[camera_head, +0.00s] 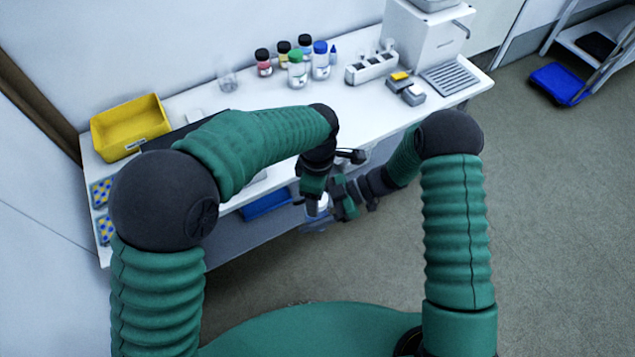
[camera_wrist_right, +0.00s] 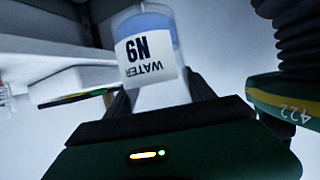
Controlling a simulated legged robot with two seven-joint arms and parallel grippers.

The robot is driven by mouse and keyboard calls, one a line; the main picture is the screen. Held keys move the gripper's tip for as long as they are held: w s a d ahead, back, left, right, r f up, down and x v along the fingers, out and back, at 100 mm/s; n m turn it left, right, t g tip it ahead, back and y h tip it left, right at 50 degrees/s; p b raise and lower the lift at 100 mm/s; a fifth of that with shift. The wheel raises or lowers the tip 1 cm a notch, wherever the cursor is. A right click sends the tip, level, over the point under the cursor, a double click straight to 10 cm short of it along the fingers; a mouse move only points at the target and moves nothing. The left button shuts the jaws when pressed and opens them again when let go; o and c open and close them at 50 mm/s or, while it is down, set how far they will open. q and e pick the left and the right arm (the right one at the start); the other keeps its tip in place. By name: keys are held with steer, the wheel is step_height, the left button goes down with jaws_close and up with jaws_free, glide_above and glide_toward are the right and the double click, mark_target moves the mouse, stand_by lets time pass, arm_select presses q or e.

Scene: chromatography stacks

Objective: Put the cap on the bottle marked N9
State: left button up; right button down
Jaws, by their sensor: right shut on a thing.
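My right gripper (camera_head: 332,205) is shut on a clear bottle (camera_head: 317,207), held in front of the bench edge. In the right wrist view the bottle (camera_wrist_right: 165,92) sits between the two dark fingers (camera_wrist_right: 160,100). Its white label (camera_wrist_right: 146,62) looks upside down in that view and reads N9 and WATER. A blue band shows near one end of the bottle; its mouth is not clear. My left gripper (camera_head: 313,190) points down just above the bottle, close to my right gripper. Its fingertips are too small and covered to read. I cannot make out a loose cap.
The white bench (camera_head: 370,100) carries several capped bottles (camera_head: 297,70) at the back, a white rack (camera_head: 371,68), and a yellow bin (camera_head: 130,126) at the left. A white machine (camera_head: 425,40) stands at the back right. A blue tray (camera_head: 265,203) is under the bench.

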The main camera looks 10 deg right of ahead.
arm_select(q)
steer(key=shift+f, duration=0.45)
steer(key=c, duration=1.3)
steer(key=o, duration=1.4)
steer(key=shift+r, duration=2.3)
steer(key=o, duration=0.5)
steer(key=shift+o, duration=0.2)
